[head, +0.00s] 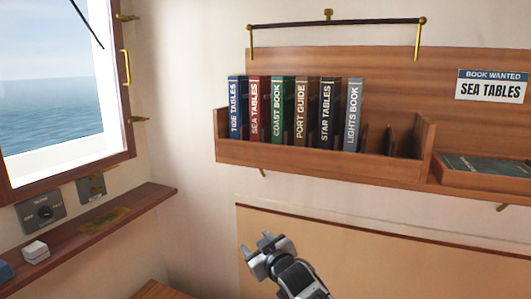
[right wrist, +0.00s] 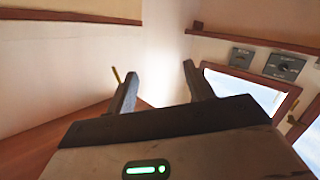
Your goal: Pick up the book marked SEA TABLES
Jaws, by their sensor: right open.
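The book marked SEA TABLES (head: 257,108) is dark red with pale lettering. It stands upright second from the left in the row on the wooden wall shelf (head: 310,164), between the blue TIDE TABLES book (head: 236,107) and the green COAST BOOK (head: 280,110). The shelf's front lip hides its foot. My right gripper (head: 258,243) is in front of the wall, below the shelf and well apart from the books. In the right wrist view its two fingers (right wrist: 158,85) are spread with nothing between them. My left gripper is not in view.
PORT GUIDE (head: 303,112), STAR TABLES (head: 328,112) and LIGHTS BOOK (head: 353,115) stand farther right. A brass-ended rail (head: 335,23) runs above the books. A sign (head: 491,86) reads BOOK WANTED SEA TABLES. A window (head: 55,90) and a ledge with controls (head: 90,232) are at left.

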